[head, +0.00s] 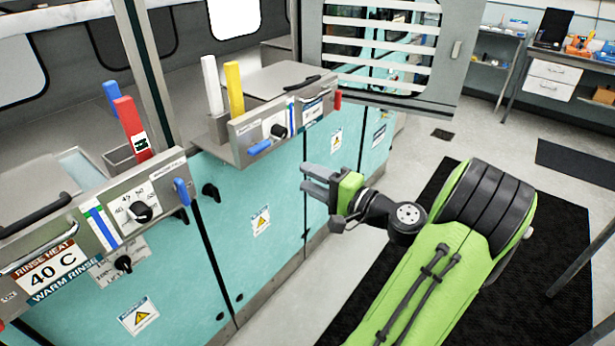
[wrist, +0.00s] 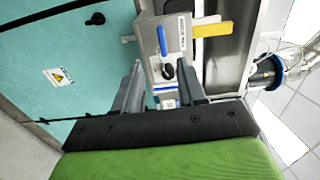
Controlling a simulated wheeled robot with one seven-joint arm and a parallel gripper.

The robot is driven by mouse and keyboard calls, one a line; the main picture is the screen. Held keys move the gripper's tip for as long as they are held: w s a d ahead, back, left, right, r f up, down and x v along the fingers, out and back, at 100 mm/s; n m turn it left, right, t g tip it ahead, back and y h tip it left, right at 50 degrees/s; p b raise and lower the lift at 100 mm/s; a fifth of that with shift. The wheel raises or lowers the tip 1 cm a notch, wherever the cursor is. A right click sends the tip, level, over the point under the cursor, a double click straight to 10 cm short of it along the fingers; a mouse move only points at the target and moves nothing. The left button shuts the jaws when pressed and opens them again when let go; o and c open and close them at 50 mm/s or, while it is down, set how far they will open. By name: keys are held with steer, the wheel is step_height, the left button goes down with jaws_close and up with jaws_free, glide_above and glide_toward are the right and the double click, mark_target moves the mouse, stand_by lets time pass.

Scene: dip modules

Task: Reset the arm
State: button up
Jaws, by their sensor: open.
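My gripper (head: 318,181) shows in the head view in front of the teal cabinet fronts, at the end of my green and black arm. Its two grey fingers are apart and nothing shows between them. In the wrist view the fingers of my gripper (wrist: 160,82) point toward a steel control panel (wrist: 165,60) with a blue handle and a black knob. The gripper appears clear of the panel, with a gap in the head view.
A row of teal machines (head: 255,200) with steel tops runs along the left. A red handle (head: 132,128), a white handle (head: 211,85) and a yellow handle (head: 234,88) stand up from it. A black mat (head: 560,240) lies on the floor. A shelf unit with drawers (head: 551,78) stands at back right.

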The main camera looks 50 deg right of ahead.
steer(key=w+a+f+n+g+y, duration=0.25)
steer(key=a+n+g, duration=0.3)
steer(key=a, duration=0.55)
steer(key=w+a+f+n+g+y, duration=0.1)
steer(key=w+a+f+n+g, duration=0.35)
steer(key=a, duration=0.65)
steer(key=s+a+r+n+g+h, duration=0.1)
steer(key=s+a+r+n+h, duration=0.1)
steer(key=s, duration=0.6)
steer(key=s+a+r+n+g+h, duration=0.1)
steer(key=s+a+r+n+h, duration=0.1)
steer(key=s, duration=0.7)
steer(key=a+r+n, duration=0.1)
steer(key=a+n, duration=0.1)
steer(key=n, duration=0.1)
steer(key=shift+a+r, duration=0.15)
steer(key=shift+a, duration=0.2)
stand_by(3.5)
